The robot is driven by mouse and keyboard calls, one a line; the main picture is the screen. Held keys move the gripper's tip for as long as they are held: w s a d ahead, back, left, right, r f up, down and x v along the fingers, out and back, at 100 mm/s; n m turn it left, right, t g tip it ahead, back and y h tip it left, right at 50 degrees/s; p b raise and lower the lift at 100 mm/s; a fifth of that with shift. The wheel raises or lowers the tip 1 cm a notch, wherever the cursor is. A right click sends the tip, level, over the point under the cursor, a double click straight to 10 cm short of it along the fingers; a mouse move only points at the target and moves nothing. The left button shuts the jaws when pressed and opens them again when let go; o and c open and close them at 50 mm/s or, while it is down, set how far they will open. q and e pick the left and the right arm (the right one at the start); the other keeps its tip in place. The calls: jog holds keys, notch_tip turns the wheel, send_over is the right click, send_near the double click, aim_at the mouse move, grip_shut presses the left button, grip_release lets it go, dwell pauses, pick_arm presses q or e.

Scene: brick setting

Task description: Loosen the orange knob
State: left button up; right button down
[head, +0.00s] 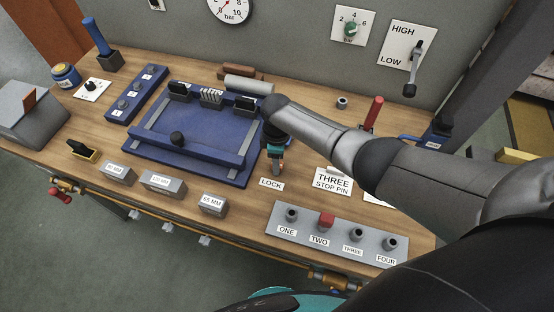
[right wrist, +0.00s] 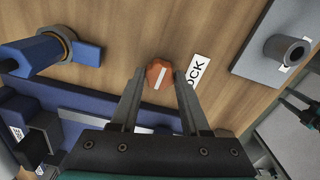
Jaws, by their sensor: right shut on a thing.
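The orange knob (right wrist: 159,73) has a white line across its face and sits on the wooden bench beside the LOCK label (right wrist: 197,71). In the right wrist view it lies between the tips of my right gripper (right wrist: 157,82), which is shut on it. In the head view my right gripper (head: 275,160) reaches down to the bench just right of the blue fixture (head: 190,165), above the LOCK label (head: 271,184). Only a little orange shows there, since the gripper covers most of the knob.
Gauge blocks (head: 162,184) stand along the front edge. A grey panel (head: 340,236) with several posts, one red-capped, is at the front right. A red-handled tool (head: 374,112) stands behind my right arm. A lever (head: 415,65) is on the back wall.

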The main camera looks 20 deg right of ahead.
jog(key=shift+c, duration=1.9)
grip_release()
notch_tip(320, 180, up, 15)
jog(key=p, duration=0.3)
jog(key=shift+r, duration=0.15)
